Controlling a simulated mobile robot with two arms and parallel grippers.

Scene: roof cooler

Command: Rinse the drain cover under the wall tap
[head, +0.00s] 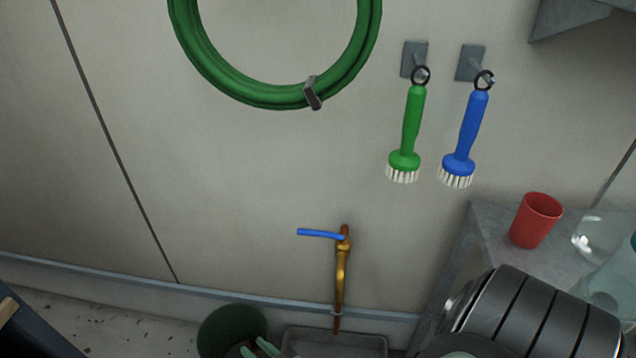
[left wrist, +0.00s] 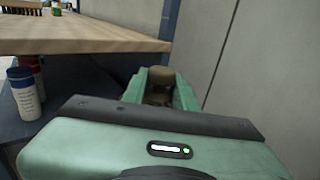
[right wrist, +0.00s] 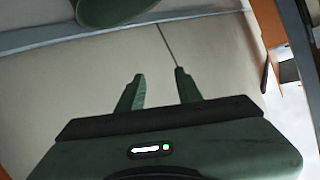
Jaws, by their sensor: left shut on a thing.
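The wall tap (head: 341,262), brass with a blue lever pointing left, is on the wall above a shallow grey basin (head: 337,340) at the bottom edge of the head view. My left gripper (left wrist: 160,88) is shut on a brownish rounded thing (left wrist: 161,76); little of it shows, so I cannot tell whether it is the drain cover. No drain cover is clearly recognisable elsewhere. My right gripper (head: 257,348) is left of the basin in the head view; in the right wrist view (right wrist: 158,85) its fingers are apart and empty.
A dark green round object (head: 230,330) is beside my right gripper. A green hose (head: 240,92), a green brush (head: 411,125) and a blue brush (head: 468,130) hang above. A red cup (head: 535,220) stands at right. A wooden tabletop (left wrist: 80,36) and white-blue bottle (left wrist: 24,95) are near my left gripper.

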